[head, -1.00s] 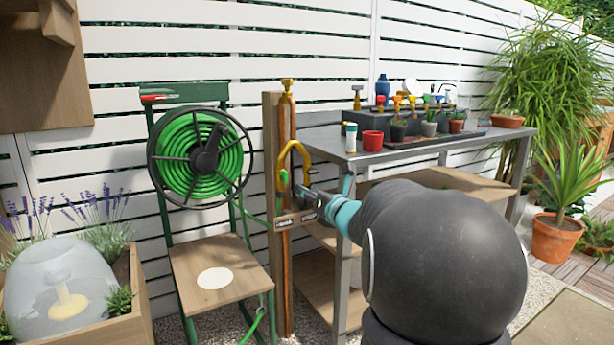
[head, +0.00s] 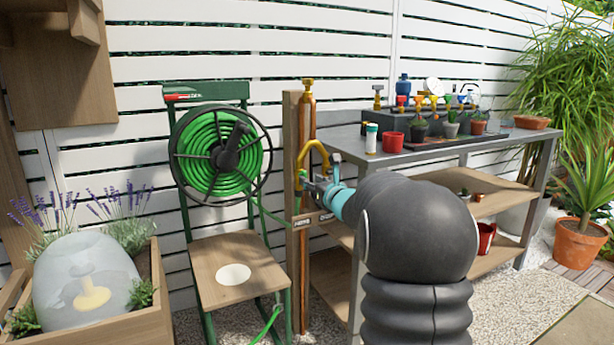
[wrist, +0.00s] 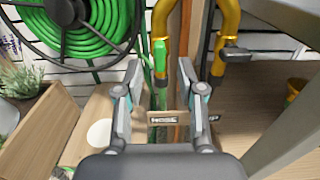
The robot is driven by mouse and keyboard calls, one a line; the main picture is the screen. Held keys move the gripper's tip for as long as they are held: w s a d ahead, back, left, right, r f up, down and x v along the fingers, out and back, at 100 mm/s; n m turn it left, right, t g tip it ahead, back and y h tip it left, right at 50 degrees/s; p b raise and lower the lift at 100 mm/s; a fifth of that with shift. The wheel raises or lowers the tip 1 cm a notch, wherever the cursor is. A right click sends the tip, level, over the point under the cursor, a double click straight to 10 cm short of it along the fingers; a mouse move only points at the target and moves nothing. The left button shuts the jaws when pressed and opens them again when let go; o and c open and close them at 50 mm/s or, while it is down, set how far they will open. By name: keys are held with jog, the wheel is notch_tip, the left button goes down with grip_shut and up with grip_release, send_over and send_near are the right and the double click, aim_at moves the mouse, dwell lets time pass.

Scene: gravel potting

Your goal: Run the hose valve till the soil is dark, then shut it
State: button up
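A gold U-shaped tap pipe (head: 315,150) stands on a wooden post (head: 293,150). In the wrist view, its left branch carries a green valve lever (wrist: 160,58), upright along the pipe, above a label (wrist: 163,120) reading HOSE. The right branch carries a dark lever (wrist: 240,53) sticking out sideways. My gripper (wrist: 160,70) is open, with a finger on either side of the green lever; I cannot tell whether they touch it. The head view shows my gripper (head: 318,186) at the post. A green hose (head: 220,153) is coiled on a reel. No water shows, and the soil's colour is unclear.
A metal potting bench (head: 400,157) with several small pots stands right of the post. A wooden stand seat (head: 212,258) bearing a white disc (head: 233,274) is below the reel. A planter (head: 155,325) with a clear dome (head: 85,270) is at left.

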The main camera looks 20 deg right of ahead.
aim_at(306, 177)
jog(key=shift+w+a, duration=0.1)
jog(key=shift+w, duration=2)
grip_shut()
